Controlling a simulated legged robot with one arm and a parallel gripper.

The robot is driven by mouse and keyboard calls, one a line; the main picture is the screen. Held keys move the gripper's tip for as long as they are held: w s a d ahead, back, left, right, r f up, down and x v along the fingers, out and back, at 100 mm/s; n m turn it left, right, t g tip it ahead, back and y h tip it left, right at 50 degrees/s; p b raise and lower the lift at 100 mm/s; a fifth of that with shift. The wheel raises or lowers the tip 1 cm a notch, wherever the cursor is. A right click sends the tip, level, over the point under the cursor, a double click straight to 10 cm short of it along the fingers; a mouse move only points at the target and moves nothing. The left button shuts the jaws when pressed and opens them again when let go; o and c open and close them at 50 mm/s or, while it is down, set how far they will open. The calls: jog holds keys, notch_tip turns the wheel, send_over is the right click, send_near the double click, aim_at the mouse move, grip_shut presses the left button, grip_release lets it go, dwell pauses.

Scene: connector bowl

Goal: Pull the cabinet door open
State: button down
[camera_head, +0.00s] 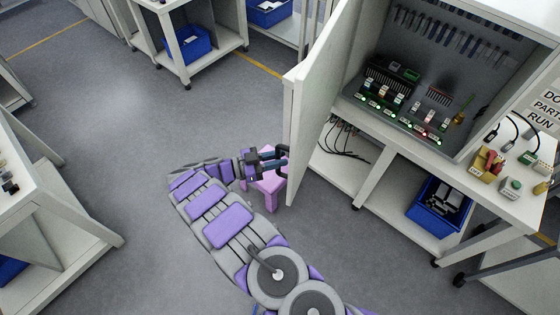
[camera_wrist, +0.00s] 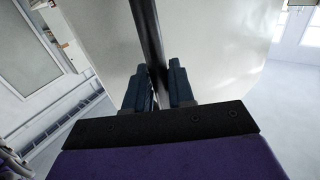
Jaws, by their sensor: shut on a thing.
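The white cabinet door (camera_head: 315,90) stands open in the head view, swung out from the left side of the cabinet (camera_head: 352,70), and the cabinet's inside is exposed. In the wrist view the door's pale face (camera_wrist: 215,60) fills the middle. A dark bar handle (camera_wrist: 147,35) runs up along it. My gripper (camera_wrist: 158,82) has its two dark fingers on either side of the handle, shut on it. In the head view my gripper (camera_head: 276,160) is at the door's left face, low near its front edge. The handle is hard to make out there.
Circuit boards (camera_head: 400,110) with lit lamps are inside the cabinet. A blue bin (camera_head: 440,205) sits on the shelf below the cabinet. A workbench (camera_head: 50,215) is at the left. Grey floor between is clear.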

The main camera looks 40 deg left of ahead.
jog(key=shift+w+d+r, duration=0.15)
jog(key=shift+w+d, duration=0.1)
jog(key=shift+d, duration=0.35)
jog(key=c, duration=1.2)
grip_release()
jog(key=shift+w, duration=0.1)
jog(key=shift+o, duration=0.4)
jog(key=shift+a, duration=0.15)
jog(key=shift+a+f, duration=0.2)
jog(key=shift+a, duration=0.1)
jog(key=shift+d, duration=0.35)
